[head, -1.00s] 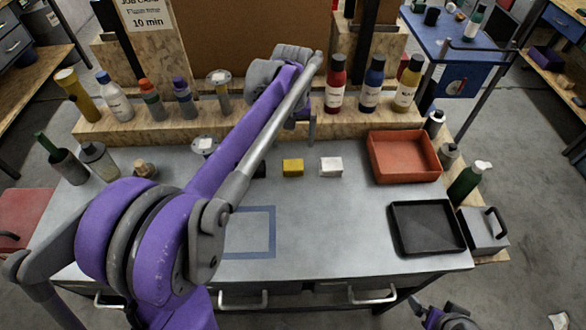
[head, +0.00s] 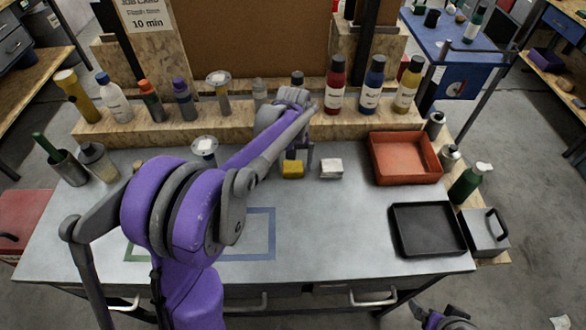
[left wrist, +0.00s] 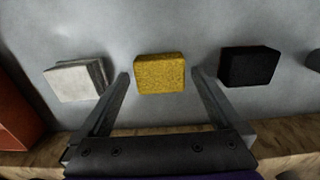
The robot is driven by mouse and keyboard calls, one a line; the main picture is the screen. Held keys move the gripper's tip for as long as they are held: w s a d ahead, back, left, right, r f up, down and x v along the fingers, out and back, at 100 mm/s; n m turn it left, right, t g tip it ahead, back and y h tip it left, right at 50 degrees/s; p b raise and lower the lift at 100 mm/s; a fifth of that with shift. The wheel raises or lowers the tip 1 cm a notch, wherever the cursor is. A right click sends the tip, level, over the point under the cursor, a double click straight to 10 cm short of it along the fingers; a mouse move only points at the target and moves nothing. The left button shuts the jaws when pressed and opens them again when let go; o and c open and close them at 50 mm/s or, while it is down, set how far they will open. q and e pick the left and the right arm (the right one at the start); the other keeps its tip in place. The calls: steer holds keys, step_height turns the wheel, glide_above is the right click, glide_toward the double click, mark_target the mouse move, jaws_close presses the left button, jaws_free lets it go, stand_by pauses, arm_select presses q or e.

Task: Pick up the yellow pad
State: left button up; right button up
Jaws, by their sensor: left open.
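The yellow pad (head: 292,169) lies on the grey bench top, left of a white pad (head: 331,168). My left gripper (head: 299,152) is above and just behind the yellow pad in the head view, with its fingers pointing down. In the left wrist view the yellow pad (left wrist: 159,74) shows between the tips of the open, empty fingers, with a gap on each side. There the white pad (left wrist: 74,80) is to its left and a black pad (left wrist: 249,66) to its right. My arm hides the black pad in the head view. Part of my right gripper (head: 441,318) shows at the bottom edge.
Several bottles stand on a wooden ledge (head: 222,124) behind the pads. A red tray (head: 405,158) and a black tray (head: 427,229) are on the right. Blue tape (head: 273,232) marks the bench. The bench top in front of the white pad is clear.

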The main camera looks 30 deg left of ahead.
mark_target(293, 166)
arm_select(q)
steer(key=c, duration=1.2)
step_height(293, 166, up, 10)
steer(key=shift+r, duration=0.1)
steer(key=shift+c, duration=0.2)
